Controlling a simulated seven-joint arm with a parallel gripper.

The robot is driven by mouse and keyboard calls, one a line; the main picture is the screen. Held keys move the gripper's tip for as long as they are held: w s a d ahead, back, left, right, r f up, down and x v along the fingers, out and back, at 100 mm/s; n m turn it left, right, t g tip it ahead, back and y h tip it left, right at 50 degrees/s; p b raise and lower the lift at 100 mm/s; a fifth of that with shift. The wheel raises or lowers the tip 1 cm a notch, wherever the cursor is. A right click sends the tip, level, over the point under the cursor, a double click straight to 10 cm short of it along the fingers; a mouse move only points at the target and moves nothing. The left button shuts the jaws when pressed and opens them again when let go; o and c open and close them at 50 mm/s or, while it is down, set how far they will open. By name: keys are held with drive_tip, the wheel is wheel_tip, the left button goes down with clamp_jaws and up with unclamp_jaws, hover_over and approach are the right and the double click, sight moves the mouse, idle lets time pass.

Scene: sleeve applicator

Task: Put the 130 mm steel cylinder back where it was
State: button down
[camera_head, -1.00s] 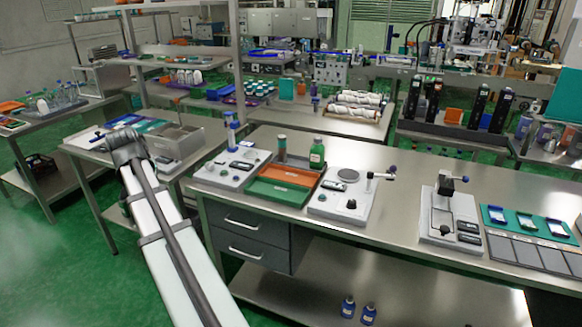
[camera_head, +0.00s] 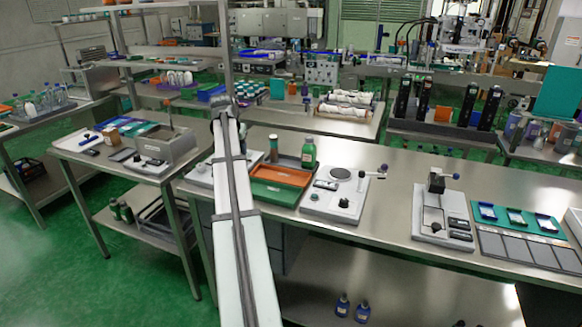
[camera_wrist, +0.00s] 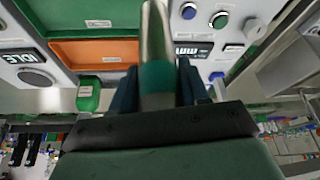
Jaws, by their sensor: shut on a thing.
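In the wrist view my gripper (camera_wrist: 157,76) is shut on a steel cylinder (camera_wrist: 155,35) with a teal band where the fingers hold it. In the head view my arm hides the gripper and the held cylinder. Behind the cylinder is a bench unit (camera_wrist: 240,18) with blue and green buttons and a display reading "mm", partly covered. To its left is an orange-floored green tray (camera_wrist: 92,50); the tray also shows in the head view (camera_head: 280,176). I cannot tell the cylinder's length.
A side table with a grey box (camera_head: 165,148) stands left, across a gap. The bench centre (camera_head: 395,185) is clear.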

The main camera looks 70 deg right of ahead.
drive_tip(key=s+d+r+m+g, duration=0.1)
drive_tip(key=s+d+m, duration=0.35)
drive_tip(key=d, duration=0.85)
drive_tip(key=s+d+r+m+g, duration=0.1)
drive_tip(key=s+d, duration=0.6)
drive_tip(key=d, duration=0.6)
wheel_tip(320, 180, down, 9)
drive_tip(key=shift+w+a, duration=0.2)
drive_tip(key=shift+a, duration=0.05)
drive_tip(key=shift+f+n, duration=0.25)
drive_tip(key=c, duration=0.5)
unclamp_jaws()
drive_tip(key=shift+c, duration=0.2)
drive_tip(key=s+v, duration=0.1)
drive_tip(key=v, duration=1.1)
drive_tip(key=shift+w, duration=0.45)
drive_tip(key=shift+a+r, duration=0.1)
